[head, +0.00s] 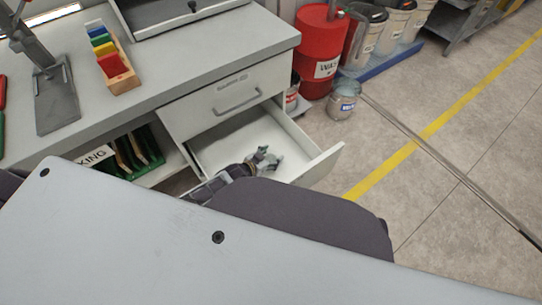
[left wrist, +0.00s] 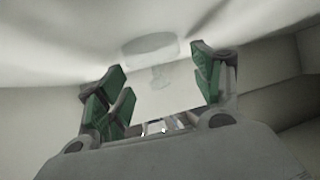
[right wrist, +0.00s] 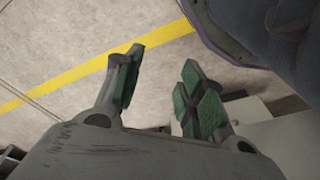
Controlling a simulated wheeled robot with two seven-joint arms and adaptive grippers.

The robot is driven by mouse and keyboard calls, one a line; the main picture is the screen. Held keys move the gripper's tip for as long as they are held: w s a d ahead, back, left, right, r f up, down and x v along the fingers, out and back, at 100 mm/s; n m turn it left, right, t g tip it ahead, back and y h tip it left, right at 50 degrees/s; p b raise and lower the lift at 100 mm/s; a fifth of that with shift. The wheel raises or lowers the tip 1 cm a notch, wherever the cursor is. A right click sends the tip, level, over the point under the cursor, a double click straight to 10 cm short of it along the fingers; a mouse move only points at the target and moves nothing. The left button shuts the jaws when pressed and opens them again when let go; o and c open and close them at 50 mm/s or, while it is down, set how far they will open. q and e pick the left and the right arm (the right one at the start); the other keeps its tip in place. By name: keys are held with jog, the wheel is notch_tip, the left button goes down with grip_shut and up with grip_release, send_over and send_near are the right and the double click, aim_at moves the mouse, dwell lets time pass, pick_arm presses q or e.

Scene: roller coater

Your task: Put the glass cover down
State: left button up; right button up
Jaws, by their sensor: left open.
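My left gripper (head: 264,160) is inside the open white drawer (head: 322,167) of the grey workbench. In the left wrist view its green-padded fingers (left wrist: 163,78) are apart, with nothing clearly held between them. Beyond the fingertips is a faint, pale round shape (left wrist: 150,46) against the white surface. It may be the glass cover, but I cannot tell for sure. No glass cover can be made out in the head view. My right gripper (right wrist: 163,62) is open and empty over the floor, and is out of the head view.
A rack of coloured blocks (head: 112,68) and a grey stand (head: 55,98) are on the bench top. A red drum (head: 318,50) and a metal can (head: 342,103) stand behind.

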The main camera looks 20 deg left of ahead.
aim_at(271, 156)
pick_arm(q)
jog(key=shift+r, duration=0.15)
jog(key=shift+s+a, duration=0.1)
jog(key=shift+s, duration=0.1)
jog(key=shift+s+a+r+p, duration=0.2)
jog(key=shift+s+r+p, duration=0.15)
jog(key=shift+s, duration=0.1)
jog(key=shift+v, duration=0.8)
jog(key=shift+p+v, duration=0.8)
jog(key=shift+v, duration=1)
jog(key=shift+p+v, duration=0.55)
jog(key=shift+v, duration=1.55)
jog(key=shift+s+a+r, duration=0.15)
jog(key=shift+s+r, duration=0.1)
jog(key=shift+s, duration=0.15)
pick_arm(e)
notch_tip(271, 156, down, 10)
jog(key=s+d, duration=0.1)
jog(key=d, duration=0.1)
jog(key=shift+d+f+t, duration=0.2)
jog(key=shift+d+t, duration=0.1)
jog(key=shift+s, duration=0.1)
